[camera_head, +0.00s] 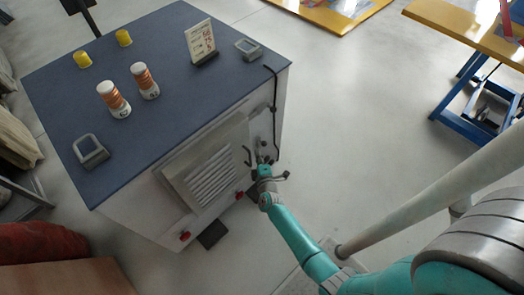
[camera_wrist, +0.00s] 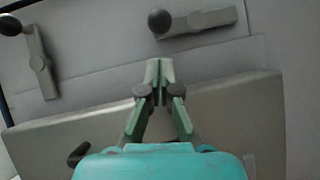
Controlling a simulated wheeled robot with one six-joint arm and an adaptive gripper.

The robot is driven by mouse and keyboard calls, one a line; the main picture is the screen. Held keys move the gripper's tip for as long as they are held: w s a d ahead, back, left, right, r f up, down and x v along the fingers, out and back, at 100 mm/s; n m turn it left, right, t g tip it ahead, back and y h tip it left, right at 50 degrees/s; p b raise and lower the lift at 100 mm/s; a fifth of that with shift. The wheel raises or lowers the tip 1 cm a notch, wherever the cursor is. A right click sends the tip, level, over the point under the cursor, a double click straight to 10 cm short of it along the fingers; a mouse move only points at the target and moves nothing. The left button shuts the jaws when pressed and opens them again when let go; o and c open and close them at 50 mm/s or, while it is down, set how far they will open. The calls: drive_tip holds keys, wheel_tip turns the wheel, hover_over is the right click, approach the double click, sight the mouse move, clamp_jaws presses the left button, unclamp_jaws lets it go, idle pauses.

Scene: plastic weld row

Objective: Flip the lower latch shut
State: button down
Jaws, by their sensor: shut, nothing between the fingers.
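My gripper (camera_wrist: 159,72) is shut and empty, its fingertips together over the grey cabinet face in the wrist view. Two grey latches with black ball knobs show there: one (camera_wrist: 38,62) at the upper left, lying along the picture's height, and one (camera_wrist: 205,20) at the top, lying across it. My fingertips are apart from both in the picture. I cannot tell which is the lower latch. In the head view my gripper (camera_head: 264,166) is at the cabinet's side, right of the louvred panel (camera_head: 207,172), and largely hides the latch area.
A dark knob (camera_wrist: 78,153) sits low in the wrist view.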

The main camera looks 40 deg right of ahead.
sight(261, 146)
drive_tip(key=shift+w+d+f, duration=0.15)
drive_tip(key=shift+d, duration=0.5)
drive_tip(key=shift+w+d+f, duration=0.15)
drive_tip(key=shift+d, duration=0.5)
